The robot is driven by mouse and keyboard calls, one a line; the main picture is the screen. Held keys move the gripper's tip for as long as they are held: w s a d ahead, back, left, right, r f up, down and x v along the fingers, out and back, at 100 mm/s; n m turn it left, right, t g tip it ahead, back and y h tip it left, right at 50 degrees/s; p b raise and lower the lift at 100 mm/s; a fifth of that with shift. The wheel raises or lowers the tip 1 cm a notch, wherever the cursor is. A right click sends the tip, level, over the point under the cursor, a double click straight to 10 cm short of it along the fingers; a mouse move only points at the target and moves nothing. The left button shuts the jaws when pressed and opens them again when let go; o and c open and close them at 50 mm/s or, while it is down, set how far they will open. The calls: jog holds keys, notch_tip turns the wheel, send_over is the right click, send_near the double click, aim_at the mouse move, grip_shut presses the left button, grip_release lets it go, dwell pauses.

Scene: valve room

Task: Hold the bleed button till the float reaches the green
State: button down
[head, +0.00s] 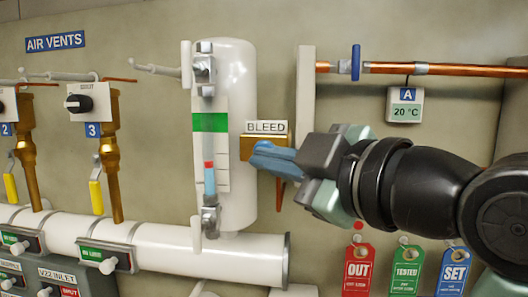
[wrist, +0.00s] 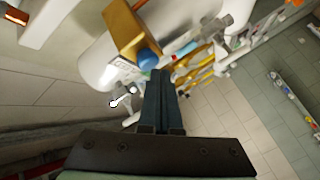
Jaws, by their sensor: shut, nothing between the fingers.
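The brass bleed block (head: 246,147) sits under the white BLEED label (head: 266,127), right of the white cylinder. My gripper (head: 262,158) is shut and empty, its fingers in front of the block. In the wrist view the block (wrist: 133,30) carries a round blue button (wrist: 148,59), just beyond my fingertips (wrist: 158,72). I cannot tell whether they touch. In the head view my fingers mostly hide the button. The sight gauge has a red float (head: 209,165) above a blue column (head: 209,182). The float stands clearly below the green band (head: 209,122).
The white cylinder (head: 237,80) stands on a thick white pipe (head: 180,250). Brass vents with yellow levers (head: 96,197) are at left. A copper pipe (head: 450,70) with a blue handle runs at upper right. OUT, TESTED and SET tags (head: 406,268) hang below my arm.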

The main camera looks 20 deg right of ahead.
jog(key=shift+w+d, duration=0.3)
jog(key=shift+w, duration=0.1)
dwell(2.8)
jog(key=shift+s+a, duration=0.1)
jog(key=shift+s, duration=0.05)
dwell(0.8)
jog(key=shift+s+a, duration=0.4)
jog(key=shift+s, duration=0.2)
jog(key=shift+s+a+b, duration=0.1)
jog(key=shift+b, duration=0.2)
jog(key=shift+s+a+b, duration=0.15)
jog(key=shift+s+a, duration=0.55)
jog(key=shift+s, duration=0.3)
jog(key=shift+s+a+b, duration=0.15)
jog(key=shift+s+a, duration=0.5)
jog(key=shift+s, duration=0.35)
dwell(1.0)
